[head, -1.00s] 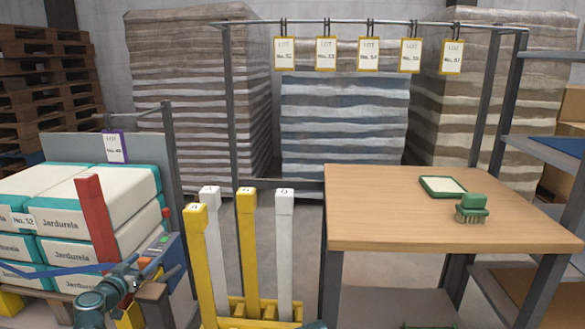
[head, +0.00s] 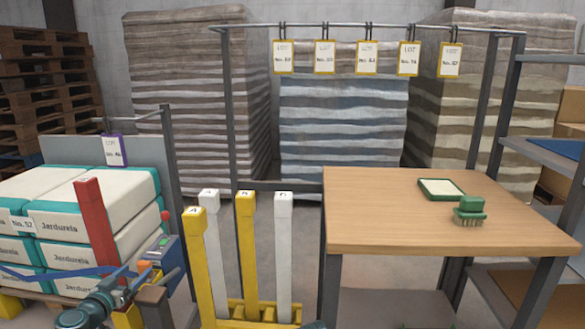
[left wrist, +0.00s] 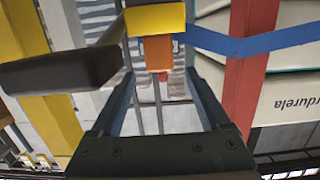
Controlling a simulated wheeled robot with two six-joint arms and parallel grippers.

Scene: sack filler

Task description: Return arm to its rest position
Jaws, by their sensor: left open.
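My left gripper (head: 136,279) is at the lower left of the head view, in front of the stacked sacks and beside a control box. In the left wrist view its two dark fingers (left wrist: 163,72) stand apart, with nothing seen held between them. An orange part (left wrist: 158,52) on a yellow piece shows beyond the fingertips; I cannot tell whether they touch it.
White-and-teal sacks (head: 62,235) are stacked at left behind a red post (head: 95,222). The control box (head: 163,254) is close by. Yellow and white posts (head: 245,240) stand mid-floor. A wooden table (head: 390,215) at right holds a green tray (head: 424,195) and brush (head: 470,211).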

